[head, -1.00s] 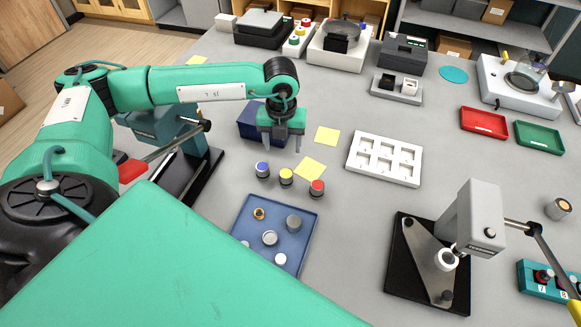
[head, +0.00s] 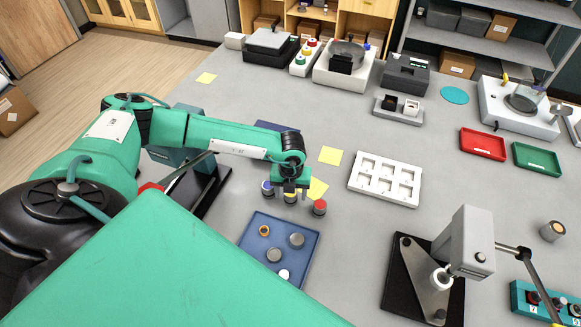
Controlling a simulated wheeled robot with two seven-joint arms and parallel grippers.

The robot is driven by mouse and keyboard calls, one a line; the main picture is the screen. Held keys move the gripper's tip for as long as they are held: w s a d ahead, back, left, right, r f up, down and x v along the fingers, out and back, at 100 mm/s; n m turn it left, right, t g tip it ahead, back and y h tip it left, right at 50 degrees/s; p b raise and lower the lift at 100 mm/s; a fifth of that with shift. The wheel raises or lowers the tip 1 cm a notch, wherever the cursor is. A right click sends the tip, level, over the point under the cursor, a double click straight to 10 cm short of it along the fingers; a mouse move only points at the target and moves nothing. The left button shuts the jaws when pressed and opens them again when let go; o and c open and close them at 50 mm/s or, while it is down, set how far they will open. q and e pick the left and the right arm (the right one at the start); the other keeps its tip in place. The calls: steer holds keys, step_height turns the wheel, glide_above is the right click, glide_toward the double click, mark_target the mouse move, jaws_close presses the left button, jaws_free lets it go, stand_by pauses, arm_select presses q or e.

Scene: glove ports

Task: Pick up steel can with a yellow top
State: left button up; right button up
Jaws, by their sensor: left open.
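My left gripper (head: 289,190) is open, pointing down over the middle of a row of three small steel cans. The yellow-topped can (head: 291,199) is mostly hidden under and behind the gripper; only its lower part shows. The blue-topped can (head: 267,188) stands close on the left and the red-topped can (head: 319,207) on the right. I cannot tell whether the fingers touch the yellow-topped can. My right gripper is not in view.
A blue tray (head: 305,262) with small parts lies just in front of the cans. A white tray with several compartments (head: 385,179) lies to the right, and a press (head: 470,245) stands front right. Yellow notes (head: 330,156) lie flat behind the cans.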

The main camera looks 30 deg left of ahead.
arm_select(q)
steer(key=shift+f, duration=0.85)
steer(key=shift+c, duration=0.2)
steer(key=c, duration=1.1)
steer(key=shift+r, duration=0.15)
